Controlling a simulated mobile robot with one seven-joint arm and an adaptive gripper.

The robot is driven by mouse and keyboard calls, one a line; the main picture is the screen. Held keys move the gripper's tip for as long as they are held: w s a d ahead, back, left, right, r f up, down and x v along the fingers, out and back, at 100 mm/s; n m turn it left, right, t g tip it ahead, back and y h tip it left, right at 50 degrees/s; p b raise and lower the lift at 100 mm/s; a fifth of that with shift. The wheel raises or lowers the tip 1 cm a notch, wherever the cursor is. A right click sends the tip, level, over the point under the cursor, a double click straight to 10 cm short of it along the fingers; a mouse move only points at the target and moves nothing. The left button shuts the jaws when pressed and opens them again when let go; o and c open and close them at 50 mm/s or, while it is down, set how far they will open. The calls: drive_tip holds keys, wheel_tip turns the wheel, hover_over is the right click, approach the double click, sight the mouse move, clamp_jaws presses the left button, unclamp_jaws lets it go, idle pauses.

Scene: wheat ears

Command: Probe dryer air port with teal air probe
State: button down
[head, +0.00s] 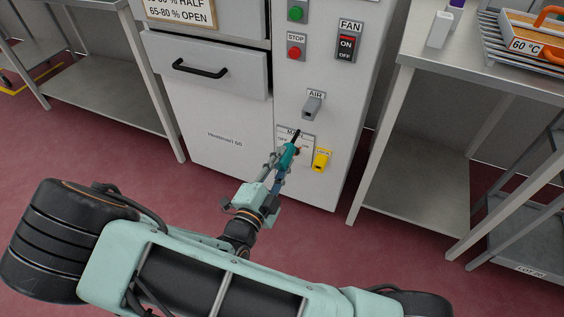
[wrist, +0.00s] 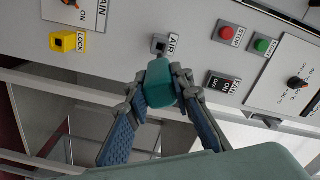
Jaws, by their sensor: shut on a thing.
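The dryer (head: 215,135) is a tall pale grey cabinet with a control panel. Its air port (head: 312,106) is a small grey block under an AIR label; it also shows in the wrist view (wrist: 158,45), with a dark opening. My gripper (head: 283,162) is shut on the teal air probe (head: 288,155), whose dark tip points up towards the panel. In the head view the tip is below and left of the air port, overlapping the MAIN panel.
A yellow LOCK block (head: 321,160) is right of the probe, beside the MAIN panel (head: 307,142). The FAN switch (head: 347,43) and red STOP button (head: 296,53) are higher. A drawer (head: 215,75) is left. Metal tables (head: 115,75) (head: 450,68) flank the dryer.

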sight(291, 143)
drive_tip(key=shift+r+p, duration=0.15)
drive_tip(key=shift+p, duration=0.5)
drive_tip(key=shift+p+x, duration=0.5)
drive_tip(key=shift+x, duration=2.3)
drive_tip(key=shift+p, duration=0.85)
drive_tip(key=shift+w+d, duration=0.1)
drive_tip(key=shift+w, duration=0.2)
drive_tip(key=p+x, duration=0.1)
drive_tip(key=x, duration=0.6)
drive_tip(key=shift+w+f, duration=0.2)
drive_tip(key=shift+w, duration=0.1)
idle(0.3)
drive_tip(key=c, duration=1.6)
unclamp_jaws()
drive_tip(key=shift+s, duration=0.1)
